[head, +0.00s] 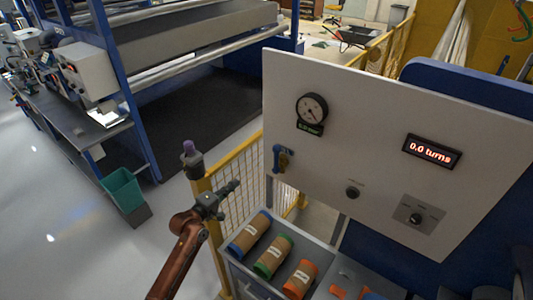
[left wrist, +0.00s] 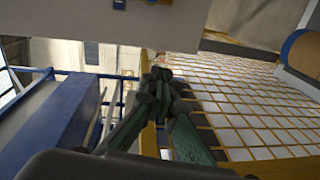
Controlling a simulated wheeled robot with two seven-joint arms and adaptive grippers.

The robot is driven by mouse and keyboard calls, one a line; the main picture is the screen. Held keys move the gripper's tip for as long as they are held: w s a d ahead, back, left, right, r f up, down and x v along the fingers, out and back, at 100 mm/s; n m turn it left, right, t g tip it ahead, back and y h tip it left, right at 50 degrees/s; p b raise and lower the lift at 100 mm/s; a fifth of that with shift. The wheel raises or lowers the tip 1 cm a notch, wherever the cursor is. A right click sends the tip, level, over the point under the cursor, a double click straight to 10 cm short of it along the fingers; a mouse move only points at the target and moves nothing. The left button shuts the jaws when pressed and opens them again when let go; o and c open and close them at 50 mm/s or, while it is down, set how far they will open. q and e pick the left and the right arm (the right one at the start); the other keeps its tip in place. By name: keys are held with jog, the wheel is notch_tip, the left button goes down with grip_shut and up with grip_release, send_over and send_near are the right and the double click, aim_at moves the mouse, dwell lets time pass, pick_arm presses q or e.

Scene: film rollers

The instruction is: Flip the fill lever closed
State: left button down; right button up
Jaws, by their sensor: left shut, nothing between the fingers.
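A blue lever (head: 281,157) sits on a small valve at the left edge of the white panel (head: 340,160), below the gauge. My left gripper (head: 235,185) is shut and empty. Its tips are left of and lower than the lever in the head view, apart from it. In the left wrist view the closed fingers (left wrist: 160,76) show in front of the yellow fence, and a bit of blue at the top edge may be the valve. My right gripper is not in view.
A gauge (head: 312,108), a red display (head: 432,151) reading 0.0 turns and a knob box (head: 416,217) are on the panel. Rolls with blue (head: 250,232), green (head: 273,256) and orange (head: 300,279) ends lie in the tray below. A yellow mesh fence (head: 238,165) stands behind my gripper.

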aim_at(276, 159)
pick_arm(q)
jog(key=d+r+h, duration=0.2)
jog(key=d+r, duration=0.1)
jog(key=r, duration=0.6)
jog(key=shift+d, duration=0.15)
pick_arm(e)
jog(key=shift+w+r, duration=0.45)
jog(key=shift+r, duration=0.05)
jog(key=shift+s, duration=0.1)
pick_arm(q)
jog(key=w+d+p, duration=0.5)
jog(key=w+d, duration=0.1)
jog(key=d, duration=0.4)
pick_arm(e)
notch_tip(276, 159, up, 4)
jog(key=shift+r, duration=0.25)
pick_arm(q)
jog(key=shift+w+a, duration=0.1)
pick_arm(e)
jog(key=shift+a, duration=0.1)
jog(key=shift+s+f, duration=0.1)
